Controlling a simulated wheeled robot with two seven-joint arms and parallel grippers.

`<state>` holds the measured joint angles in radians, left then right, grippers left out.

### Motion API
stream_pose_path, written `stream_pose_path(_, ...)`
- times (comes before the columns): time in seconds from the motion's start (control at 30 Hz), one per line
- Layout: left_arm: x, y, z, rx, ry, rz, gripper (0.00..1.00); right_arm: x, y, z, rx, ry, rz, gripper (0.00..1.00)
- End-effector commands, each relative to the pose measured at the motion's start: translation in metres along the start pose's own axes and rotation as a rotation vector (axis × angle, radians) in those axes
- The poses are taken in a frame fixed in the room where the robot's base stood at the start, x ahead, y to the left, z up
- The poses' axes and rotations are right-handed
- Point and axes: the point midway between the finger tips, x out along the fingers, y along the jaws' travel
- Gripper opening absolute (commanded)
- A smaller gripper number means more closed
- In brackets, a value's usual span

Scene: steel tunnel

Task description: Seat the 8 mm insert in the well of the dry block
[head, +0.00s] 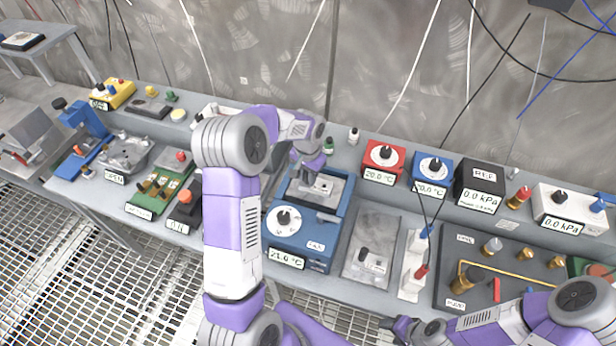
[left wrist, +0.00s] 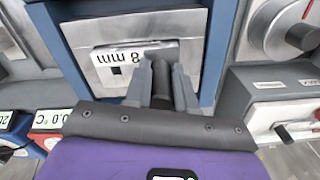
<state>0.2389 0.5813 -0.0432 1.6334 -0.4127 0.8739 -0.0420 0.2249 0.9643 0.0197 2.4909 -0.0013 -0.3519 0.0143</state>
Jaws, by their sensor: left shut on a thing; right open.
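The blue dry block (head: 297,253) stands on the bench in the middle of the head view, with a white dial and a 21.0 °C display on its front. My left gripper (head: 312,170) is over its metal top. In the left wrist view my left gripper (left wrist: 162,85) is shut on a dark upright handle. A label reading 8 mm marks the insert (left wrist: 135,62), which lies at the steel top of the dry block (left wrist: 212,60). My fingers hide part of it, and I cannot tell its depth in the well. My right gripper (head: 405,327) is open and empty, low in front of the bench.
A grey steel plate (head: 372,245) lies right of the dry block. Red (head: 384,160) and blue (head: 432,172) dial boxes and a black kPa box (head: 480,187) stand behind. A green board (head: 160,190) is to the left. Loose cables hang from the wall.

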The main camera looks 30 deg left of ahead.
Motion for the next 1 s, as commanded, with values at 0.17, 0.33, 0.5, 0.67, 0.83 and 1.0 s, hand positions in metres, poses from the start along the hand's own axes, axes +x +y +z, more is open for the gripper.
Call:
stream_pose_path(0.17,0.0069,-0.0001,-0.0008,-0.001,0.004,0.0,0.0,0.0003,0.0001,-0.0002,0.0,0.0,0.0,0.55)
stream_pose_path(0.33,0.0077,-0.0001,-0.0007,-0.001,0.003,0.0,0.0,0.0012,0.0004,-0.0002,0.0,0.0,0.0,0.55)
stream_pose_path(0.5,0.0108,-0.0002,-0.0002,-0.001,0.001,0.0,0.35,0.0027,0.0009,-0.0002,0.0,0.0,0.0,0.55)
stream_pose_path(0.67,0.0106,-0.0002,-0.0001,-0.001,0.001,0.0,0.5,0.0025,0.0009,-0.0002,0.0,0.0,0.0,0.55)
stream_pose_path(0.83,0.0105,-0.0002,-0.0002,-0.001,0.001,0.0,0.5,0.0025,0.0009,-0.0002,0.0,0.0,0.0,0.55)
stream_pose_path(1.0,0.0015,-0.0003,-0.0007,-0.001,0.003,-0.001,0.5,-0.0007,-0.0003,-0.0001,0.0,0.0,0.0,0.55)
